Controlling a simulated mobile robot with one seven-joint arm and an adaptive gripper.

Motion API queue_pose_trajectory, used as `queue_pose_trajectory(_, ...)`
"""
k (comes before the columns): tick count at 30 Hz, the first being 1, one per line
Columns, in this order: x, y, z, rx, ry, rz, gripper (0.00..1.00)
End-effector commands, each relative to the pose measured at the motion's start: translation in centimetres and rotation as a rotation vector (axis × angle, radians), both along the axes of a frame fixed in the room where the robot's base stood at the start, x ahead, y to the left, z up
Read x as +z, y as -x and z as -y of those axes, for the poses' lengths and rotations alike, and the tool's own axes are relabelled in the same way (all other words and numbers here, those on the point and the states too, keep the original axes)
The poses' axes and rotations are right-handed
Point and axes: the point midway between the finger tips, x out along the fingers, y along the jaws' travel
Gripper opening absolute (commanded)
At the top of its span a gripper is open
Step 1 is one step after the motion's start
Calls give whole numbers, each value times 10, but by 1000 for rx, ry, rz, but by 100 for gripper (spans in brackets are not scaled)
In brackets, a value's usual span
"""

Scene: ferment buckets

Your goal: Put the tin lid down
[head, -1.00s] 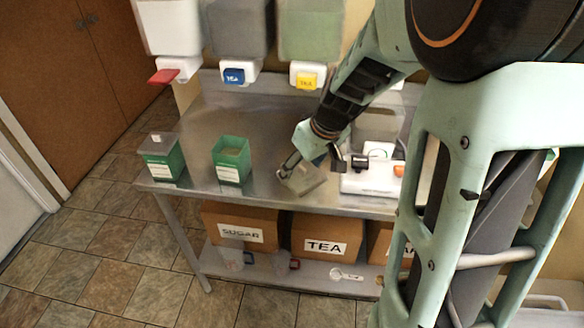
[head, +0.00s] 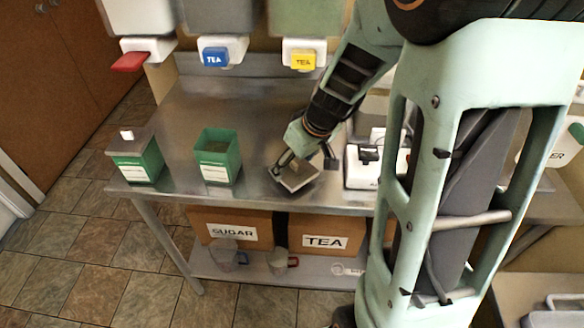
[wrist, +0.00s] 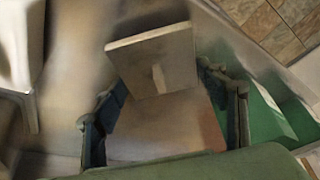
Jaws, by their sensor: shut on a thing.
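The grey square tin lid (head: 298,181) is in my gripper (head: 288,166), at the front of the metal counter, right of the open green tin. In the wrist view the lid (wrist: 155,52) lies between the tips of my gripper (wrist: 163,82), with its small knob facing the camera. The fingers are shut on the lid, one on each side. It looks tilted in the head view; I cannot tell whether it touches the counter. The open green tin (head: 218,162) stands upright without a lid. Its green side also shows in the wrist view (wrist: 268,112).
A second green tin (head: 137,160) with its lid on stands at the counter's left end. A white device (head: 362,166) stands close to the right of my gripper. Dispensers hang above the back. The counter (head: 180,115) is bare behind the tins.

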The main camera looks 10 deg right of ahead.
Motion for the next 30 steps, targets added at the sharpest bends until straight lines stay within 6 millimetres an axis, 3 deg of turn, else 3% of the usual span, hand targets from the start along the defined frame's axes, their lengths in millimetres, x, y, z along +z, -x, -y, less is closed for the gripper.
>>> queue_pose_trajectory(1,-13,2,0,-1,0,-1,46)
queue_pose_trajectory(4,-22,4,1,-1,0,-1,46)
queue_pose_trajectory(17,-25,5,1,1,0,0,46)
queue_pose_trajectory(18,-24,5,1,1,0,0,68)
queue_pose_trajectory(22,-23,5,1,1,0,0,82)
queue_pose_trajectory(30,-23,5,1,1,1,-1,83)
